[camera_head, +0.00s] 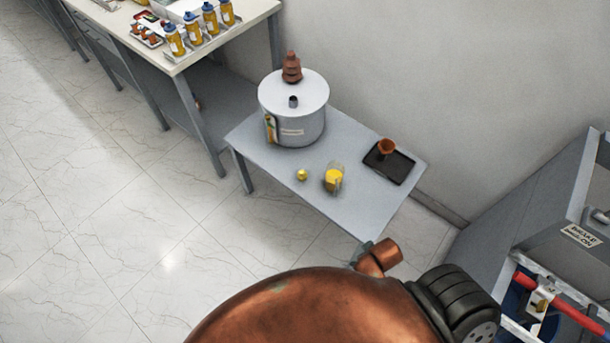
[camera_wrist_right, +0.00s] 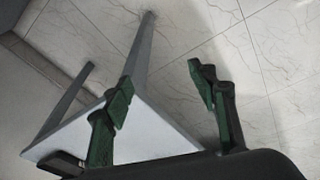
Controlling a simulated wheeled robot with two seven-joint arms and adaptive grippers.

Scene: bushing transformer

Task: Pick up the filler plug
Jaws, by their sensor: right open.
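A small round yellow, brass-like piece (camera_head: 302,175), which looks like the filler plug, lies on the small grey table (camera_head: 345,208) in front of the tank. The grey cylindrical tank (camera_head: 308,127) stands at the table's back left. Its lid carries a brown ribbed bushing (camera_head: 291,68) and a short dark fitting (camera_head: 293,101); I cannot tell if that is an open neck. My right gripper (camera_wrist_right: 160,85) is open, with nothing between its green fingers. The table (camera_wrist_right: 165,133) shows behind it, but the plug does not show in that view. My left gripper is not in view.
A clear beaker with yellow liquid (camera_head: 333,179) stands right of the plug. A black tray (camera_head: 400,168) with a brown cup-shaped part (camera_head: 386,148) is at the table's right. A workbench (camera_head: 188,62) with several yellow bottles stands back left. A grey cabinet (camera_head: 530,200) is at right.

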